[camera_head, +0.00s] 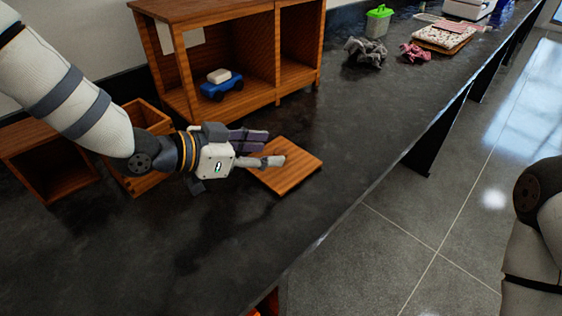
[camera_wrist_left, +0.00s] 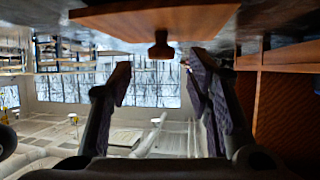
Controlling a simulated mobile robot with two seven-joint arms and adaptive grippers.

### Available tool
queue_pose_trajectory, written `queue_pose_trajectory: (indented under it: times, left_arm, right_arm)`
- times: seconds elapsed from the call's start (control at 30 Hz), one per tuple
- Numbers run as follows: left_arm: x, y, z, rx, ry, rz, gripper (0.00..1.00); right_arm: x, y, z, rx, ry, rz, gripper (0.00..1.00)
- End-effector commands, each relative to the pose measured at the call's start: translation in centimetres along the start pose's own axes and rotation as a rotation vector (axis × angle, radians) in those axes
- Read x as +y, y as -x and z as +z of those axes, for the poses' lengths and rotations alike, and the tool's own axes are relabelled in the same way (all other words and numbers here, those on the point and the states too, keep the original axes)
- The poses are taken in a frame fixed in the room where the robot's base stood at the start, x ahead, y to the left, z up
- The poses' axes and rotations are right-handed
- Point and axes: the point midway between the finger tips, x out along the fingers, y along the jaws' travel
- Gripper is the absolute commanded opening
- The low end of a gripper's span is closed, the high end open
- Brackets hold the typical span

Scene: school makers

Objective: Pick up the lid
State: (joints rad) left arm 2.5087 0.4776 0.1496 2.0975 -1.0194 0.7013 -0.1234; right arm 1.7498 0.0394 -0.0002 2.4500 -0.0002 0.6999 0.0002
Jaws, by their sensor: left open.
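The lid (camera_head: 298,172) is a flat square wooden board lying on the dark counter. In the left wrist view, which looks upside down, the lid (camera_wrist_left: 110,18) is at the top, and its small dark knob (camera_wrist_left: 160,47) points away from the counter. My left gripper (camera_head: 274,148) is open over the left part of the lid, its fingers pointing right. In the left wrist view the knob lies ahead of the gap between the fingertips (camera_wrist_left: 158,80), with no contact visible. In the head view the gripper hides part of the lid. My right gripper is out of view.
A wooden shelf unit (camera_head: 172,65) holding a blue toy car (camera_head: 221,87) stands behind the gripper. An open wooden box (camera_head: 140,185) is beside my left arm. Grey cloth (camera_head: 365,53) and a green-lidded container (camera_head: 378,22) lie farther back. The counter right of the lid is clear.

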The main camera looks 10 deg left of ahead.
Motion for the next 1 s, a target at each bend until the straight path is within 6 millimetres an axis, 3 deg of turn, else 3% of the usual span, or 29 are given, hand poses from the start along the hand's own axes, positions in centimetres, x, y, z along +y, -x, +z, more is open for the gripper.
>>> queue_pose_trajectory:
  times: [0.03, 0.13, 0.4, 0.6, 0.87, 1.0]
  left_arm:
    - [0.0, -1.3, 0.8, -0.009, 0.004, 0.004, 0.46]
    - [0.0, -2.8, 0.7, -0.007, 0.003, 0.003, 0.46]
    - [-0.1, -3.3, 0.2, -0.002, 0.002, -0.001, 0.46]
    - [-0.1, -3.2, 0.3, -0.002, 0.002, -0.001, 0.01]
    - [-0.1, -3.2, 0.2, -0.002, 0.002, -0.001, 0.00]
    - [-0.1, -2.4, -1.6, 0.004, -0.004, -0.002, 0.00]
  right_arm:
    - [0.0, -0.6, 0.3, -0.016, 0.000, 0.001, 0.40]
    - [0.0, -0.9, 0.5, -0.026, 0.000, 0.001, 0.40]
    - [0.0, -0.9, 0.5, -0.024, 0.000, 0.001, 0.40]
    - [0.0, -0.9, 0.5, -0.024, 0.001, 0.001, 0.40]
    - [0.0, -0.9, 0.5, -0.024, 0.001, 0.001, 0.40]
    - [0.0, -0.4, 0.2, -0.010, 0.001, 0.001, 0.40]
